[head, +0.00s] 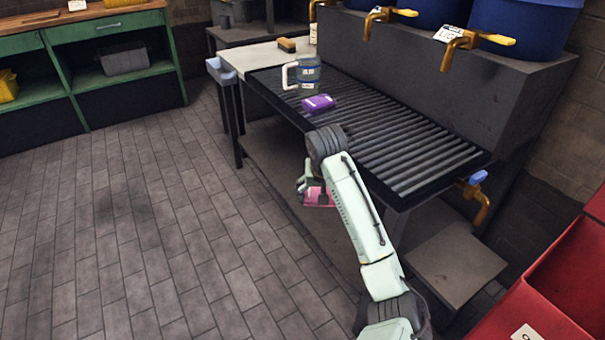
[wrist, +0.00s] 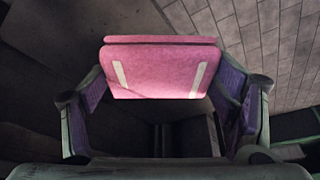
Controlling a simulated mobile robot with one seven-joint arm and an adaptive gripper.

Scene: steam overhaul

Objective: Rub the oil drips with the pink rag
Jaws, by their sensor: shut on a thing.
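The pink rag (head: 318,196) is held in my gripper (head: 306,188), beside and below the front edge of the slatted bench. In the wrist view the rag (wrist: 160,68) is a folded pink pad with two pale stripes, between the two fingers of my gripper (wrist: 160,96). The rag is off the floor and apart from the bench top. I cannot clearly make out any oil drips; the bench's slatted top (head: 400,150) is dark and part of its near side is behind my arm.
A purple packet (head: 319,103) and a clear jug (head: 303,75) stand on the bench, with a brush (head: 287,45) farther back. Blue drums (head: 525,30) with brass taps overhang it. Red bins (head: 560,285) are at right. The tiled floor at left is clear.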

